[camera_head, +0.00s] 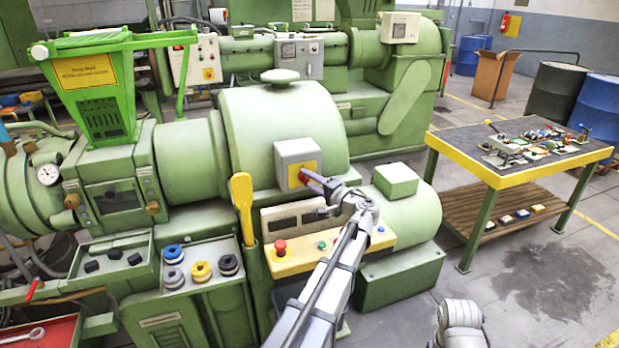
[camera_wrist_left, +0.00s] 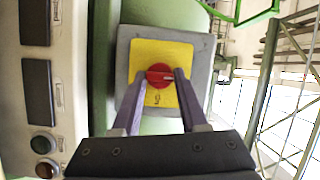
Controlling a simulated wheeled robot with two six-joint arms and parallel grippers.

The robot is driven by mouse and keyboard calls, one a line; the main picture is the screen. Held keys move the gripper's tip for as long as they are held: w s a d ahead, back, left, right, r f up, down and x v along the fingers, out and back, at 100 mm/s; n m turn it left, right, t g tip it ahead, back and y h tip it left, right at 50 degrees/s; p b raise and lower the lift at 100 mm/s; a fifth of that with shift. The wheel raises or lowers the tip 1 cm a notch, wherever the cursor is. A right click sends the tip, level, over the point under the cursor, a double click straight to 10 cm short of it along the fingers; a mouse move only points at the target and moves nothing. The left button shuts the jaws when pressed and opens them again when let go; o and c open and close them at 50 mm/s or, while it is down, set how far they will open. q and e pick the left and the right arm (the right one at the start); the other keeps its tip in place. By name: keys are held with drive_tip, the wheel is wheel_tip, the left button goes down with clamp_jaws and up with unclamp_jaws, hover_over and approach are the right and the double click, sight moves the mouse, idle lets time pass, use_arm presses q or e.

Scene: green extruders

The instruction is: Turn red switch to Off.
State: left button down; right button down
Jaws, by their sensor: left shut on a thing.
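The red switch (camera_wrist_left: 160,76) is a round knob on a yellow plate (camera_wrist_left: 180,53), mounted on a grey box (camera_wrist_left: 125,50). In the wrist view its handle bar lies roughly across the picture, between the two purple fingers. My left gripper (camera_wrist_left: 160,78) is shut on the red switch. My right gripper is not in view.
Below the box is a cream control panel (camera_head: 268,262) with a red button (camera_head: 280,247) and a green one. A yellow lever (camera_head: 242,208) stands just left of it. A yellow-edged workbench (camera_head: 470,148) with small parts stands at the right, with open floor in front.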

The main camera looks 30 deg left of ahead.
use_arm(q)
drive_tip(key=shift+s+f, duration=0.1)
idle(0.5)
drive_tip(key=shift+c, duration=2.3)
unclamp_jaws()
drive_tip(key=v, duration=0.7)
drive_tip(key=shift+d, duration=0.4)
drive_tip(key=s+d+f+m+g+h, duration=0.1)
drive_tip(key=s+d+f+g+h, duration=0.2)
drive_tip(key=s+d+f+h, duration=0.5)
drive_tip(key=s+d+f+m+g+h, duration=0.1)
drive_tip(key=s+d+f+g+h, duration=0.1)
drive_tip(key=s+d+f+h, duration=0.5)
drive_tip(key=s+d+f, duration=0.3)
drive_tip(key=s+d, duration=0.2)
drive_tip(key=d, duration=0.2)
drive_tip(key=s+d+f, duration=0.3)
drive_tip(key=s+d, duration=0.2)
drive_tip(key=d, duration=0.2)
drive_tip(key=shift+s+g+h, duration=0.3)
drive_tip(key=shift+g+h, duration=0.1)
